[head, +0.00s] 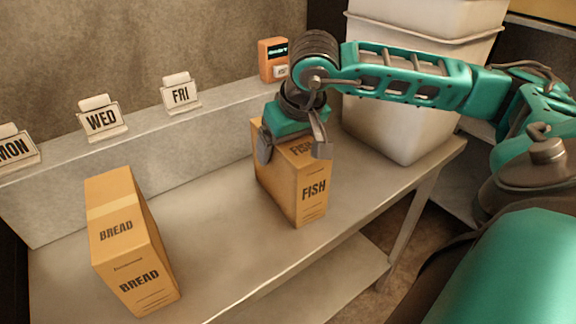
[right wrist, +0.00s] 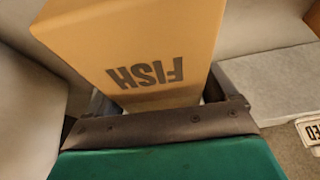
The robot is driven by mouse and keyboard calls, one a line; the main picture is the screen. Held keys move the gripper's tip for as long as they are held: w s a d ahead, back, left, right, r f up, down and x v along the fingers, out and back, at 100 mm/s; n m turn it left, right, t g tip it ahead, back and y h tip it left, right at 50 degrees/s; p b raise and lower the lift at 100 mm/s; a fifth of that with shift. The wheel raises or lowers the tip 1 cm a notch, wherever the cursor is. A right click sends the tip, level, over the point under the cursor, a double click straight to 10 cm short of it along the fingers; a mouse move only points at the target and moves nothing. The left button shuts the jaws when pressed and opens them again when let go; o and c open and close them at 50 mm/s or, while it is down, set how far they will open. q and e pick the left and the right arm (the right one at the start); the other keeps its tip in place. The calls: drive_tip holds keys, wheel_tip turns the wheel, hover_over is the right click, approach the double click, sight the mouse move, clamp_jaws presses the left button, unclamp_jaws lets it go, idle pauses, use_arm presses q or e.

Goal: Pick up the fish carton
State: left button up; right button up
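The fish carton (head: 313,190), a tan box marked FISH, stands upright on the steel table towards its right end. My right gripper (head: 293,146) is over the carton's top, pointing down, with its fingers spread on either side of the box. In the right wrist view the carton's FISH face (right wrist: 145,40) lies between the two fingers, with a small light gap by the right finger. The fingers look open; the far sides of the carton are hidden. My left gripper is not in view.
A bread carton (head: 118,240) stands on the table (head: 215,245) at the left, with bare steel between the cartons. A ledge (head: 130,160) behind holds MON, WED (head: 102,120) and FRI (head: 180,95) signs and an orange device (head: 273,60). White bins (head: 400,110) stand at the right.

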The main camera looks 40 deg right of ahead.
clamp_jaws()
idle(0.6)
